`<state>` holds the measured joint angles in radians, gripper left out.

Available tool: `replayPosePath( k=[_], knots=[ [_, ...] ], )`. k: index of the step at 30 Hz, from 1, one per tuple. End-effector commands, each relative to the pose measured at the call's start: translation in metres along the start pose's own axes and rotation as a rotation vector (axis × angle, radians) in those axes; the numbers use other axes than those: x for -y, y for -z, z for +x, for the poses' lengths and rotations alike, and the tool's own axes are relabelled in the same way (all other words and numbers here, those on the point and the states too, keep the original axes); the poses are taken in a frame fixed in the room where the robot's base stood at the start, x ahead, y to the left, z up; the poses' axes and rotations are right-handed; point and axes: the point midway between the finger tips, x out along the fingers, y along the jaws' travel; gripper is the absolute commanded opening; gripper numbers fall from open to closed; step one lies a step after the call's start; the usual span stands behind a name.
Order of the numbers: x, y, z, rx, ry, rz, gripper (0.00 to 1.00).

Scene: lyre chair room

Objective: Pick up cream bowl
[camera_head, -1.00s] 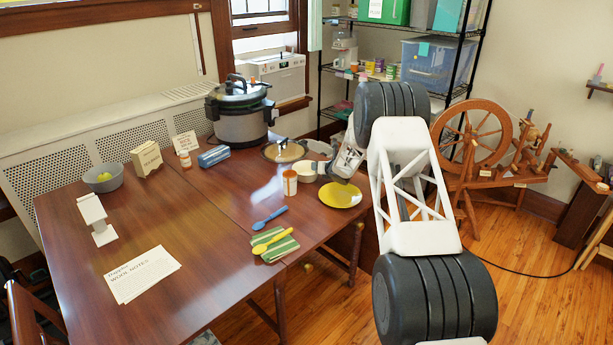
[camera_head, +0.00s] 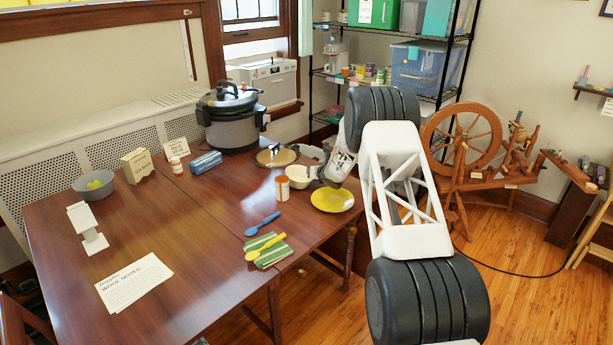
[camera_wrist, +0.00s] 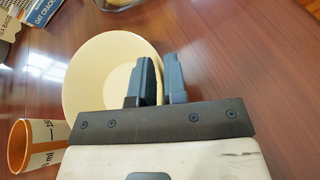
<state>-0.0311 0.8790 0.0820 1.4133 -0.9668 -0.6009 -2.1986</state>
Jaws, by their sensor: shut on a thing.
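The cream bowl (camera_head: 301,177) is at the right part of the wooden table in the head view, between an orange-and-white cup and a yellow plate. It fills the upper left of the wrist view (camera_wrist: 95,75), upright and empty in the part that shows. My gripper (camera_wrist: 159,60) is shut on the bowl's rim, with one finger inside and one outside. The gripper also shows at the bowl's right side in the head view (camera_head: 318,172). I cannot tell whether the bowl is touching the table.
The orange-and-white cup (camera_head: 282,188) stands close beside the bowl; it also shows in the wrist view (camera_wrist: 38,143). The yellow plate (camera_head: 332,200) is just in front. A pan (camera_head: 276,156) and a large cooker (camera_head: 231,121) stand behind. The table's middle is mostly clear.

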Motion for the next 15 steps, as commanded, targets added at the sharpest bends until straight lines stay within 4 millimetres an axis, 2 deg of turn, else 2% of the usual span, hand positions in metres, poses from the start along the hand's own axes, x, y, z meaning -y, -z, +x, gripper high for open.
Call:
replayPosePath(
  k=[8,15],
  knots=[
    [-0.004,-0.016,-0.006,0.003,0.0,-0.002,0.0],
    [-0.012,-0.044,-0.018,0.004,0.0,-0.002,0.0]
  ],
)
